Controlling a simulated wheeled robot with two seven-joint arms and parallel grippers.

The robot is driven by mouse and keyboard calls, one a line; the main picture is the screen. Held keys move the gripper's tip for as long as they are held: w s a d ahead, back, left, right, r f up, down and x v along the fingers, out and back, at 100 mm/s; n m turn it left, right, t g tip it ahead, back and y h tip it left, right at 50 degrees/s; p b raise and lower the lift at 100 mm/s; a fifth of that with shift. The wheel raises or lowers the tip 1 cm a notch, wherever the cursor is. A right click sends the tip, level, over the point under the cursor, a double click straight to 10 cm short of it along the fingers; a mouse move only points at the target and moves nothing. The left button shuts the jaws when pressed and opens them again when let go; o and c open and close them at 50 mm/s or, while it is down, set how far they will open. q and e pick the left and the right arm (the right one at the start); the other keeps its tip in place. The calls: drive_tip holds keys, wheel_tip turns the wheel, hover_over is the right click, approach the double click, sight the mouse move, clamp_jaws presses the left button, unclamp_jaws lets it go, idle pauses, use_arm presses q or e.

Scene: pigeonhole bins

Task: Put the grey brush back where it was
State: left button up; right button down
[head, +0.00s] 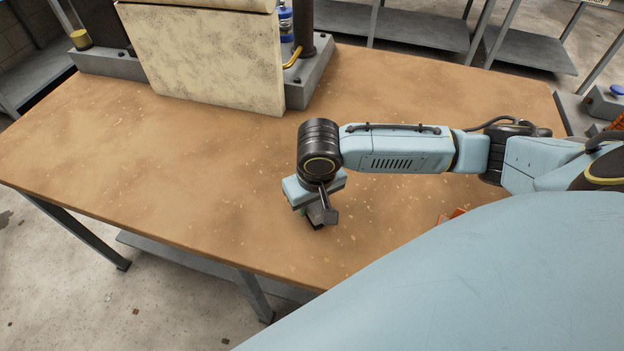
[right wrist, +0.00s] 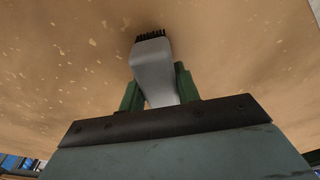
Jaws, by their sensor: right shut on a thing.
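In the right wrist view, a grey brush (right wrist: 154,72) with dark bristles at its far end sits between the two green fingers of my right gripper (right wrist: 158,88). The gripper is shut on it. In the head view, my right gripper (head: 317,217) points down over the front middle of the wooden table (head: 200,190). The brush is mostly hidden there by the gripper and wrist. I cannot tell whether the brush touches the table top. My left gripper is not in view.
A pale speckled panel (head: 205,55) stands at the back left of the table, in front of grey-based structures. A blue bottle (head: 286,22) is partly hidden behind it. A small orange thing (head: 452,215) shows beside my body at right. The table's left and middle are clear.

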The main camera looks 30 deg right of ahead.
drive_tip(key=shift+f, duration=0.35)
idle(0.3)
drive_tip(key=c, duration=1.3)
unclamp_jaws()
drive_tip(key=shift+c, duration=0.2)
drive_tip(key=o, duration=0.6)
drive_tip(key=r+p, duration=0.2)
drive_tip(key=p, duration=0.1)
drive_tip(key=r+p, duration=0.3)
drive_tip(key=p, duration=0.1)
drive_tip(key=s+r+p, duration=0.1)
drive_tip(key=r+p, duration=0.2)
drive_tip(key=p, duration=0.1)
